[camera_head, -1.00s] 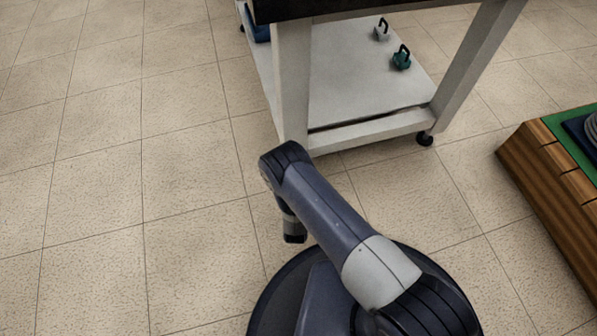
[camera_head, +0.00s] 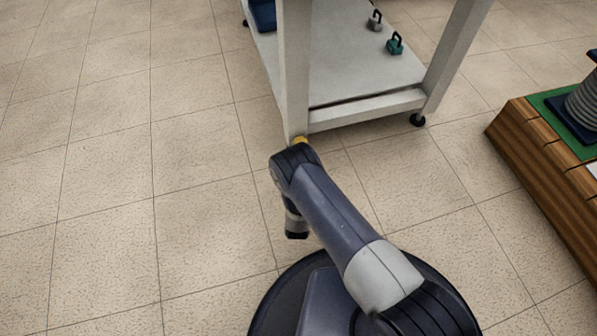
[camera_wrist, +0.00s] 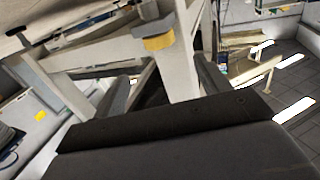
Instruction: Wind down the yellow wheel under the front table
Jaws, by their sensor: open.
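The yellow wheel (camera_head: 299,140) shows as a small patch at the foot of the near leg of the front table (camera_head: 296,70), mostly hidden behind my arm in the head view. In the wrist view the yellow wheel (camera_wrist: 158,43) sits under a grey part at the end of a pale table leg. My gripper (camera_wrist: 168,78) is open, with a grey finger to each side and no object between them. The wheel shows ahead of the fingers, apart from them. The gripper cannot be made out in the head view.
The table's lower shelf (camera_head: 350,75) holds a green weight (camera_head: 395,44), a grey weight (camera_head: 374,20) and a blue object (camera_head: 263,15). A wooden platform (camera_head: 540,175) with a coil (camera_head: 584,103) stands at right. The tiled floor at left is clear.

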